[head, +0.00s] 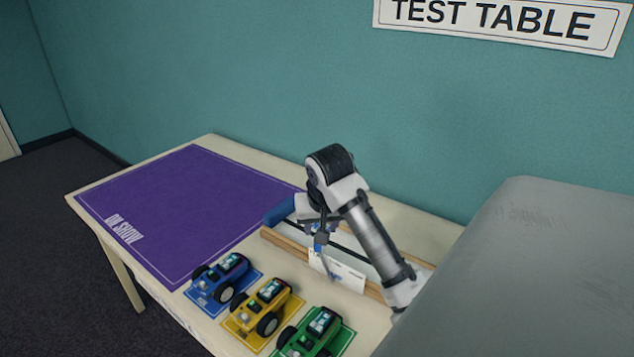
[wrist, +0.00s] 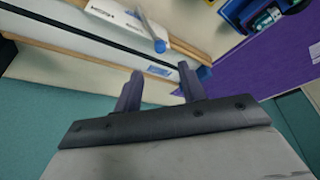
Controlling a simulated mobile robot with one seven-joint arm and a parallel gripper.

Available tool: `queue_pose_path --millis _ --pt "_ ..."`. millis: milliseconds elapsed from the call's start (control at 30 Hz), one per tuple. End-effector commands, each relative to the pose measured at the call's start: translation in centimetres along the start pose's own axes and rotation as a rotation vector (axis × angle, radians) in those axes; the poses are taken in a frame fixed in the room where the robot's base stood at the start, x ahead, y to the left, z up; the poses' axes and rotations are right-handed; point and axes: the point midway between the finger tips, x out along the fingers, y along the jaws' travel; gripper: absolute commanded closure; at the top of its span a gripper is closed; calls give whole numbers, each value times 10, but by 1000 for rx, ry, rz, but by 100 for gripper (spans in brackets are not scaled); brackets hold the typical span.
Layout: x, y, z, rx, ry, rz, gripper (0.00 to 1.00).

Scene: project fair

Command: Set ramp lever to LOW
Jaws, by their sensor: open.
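The ramp lever, a thin grey-blue rod (wrist: 152,30), stands out over a white label plate (wrist: 186,46) on the ramp's side in the wrist view. The plate's print is upside down there and too small to read surely. In the head view the white plate (head: 346,274) faces the front edge, partly behind the lever and my gripper. My gripper (wrist: 160,84) is open and empty, its two fingers apart. The lever's end lies a little beyond the fingertips in the wrist view, with no contact visible. The ramp (head: 282,243) has wooden side rails and is partly hidden by my arm.
Blue (head: 222,275), yellow (head: 265,307) and green (head: 310,335) toy cars stand on coloured mats in front of the ramp. A purple mat (head: 165,205) covers the table's left part and is clear. A teal wall (head: 250,90) stands behind.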

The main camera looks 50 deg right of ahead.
Motion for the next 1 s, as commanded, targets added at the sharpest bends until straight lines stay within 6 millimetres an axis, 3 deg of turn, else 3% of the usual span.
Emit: queue_pose_path --millis 300,500,700,967,1000 --pt "67 0 0 1 -4 0 59" --pt "98 0 0 1 -2 0 59" --pt "111 0 0 -1 0 0 59" --pt "113 -1 0 -1 0 0 59" --pt "113 -1 0 -1 0 0 63"
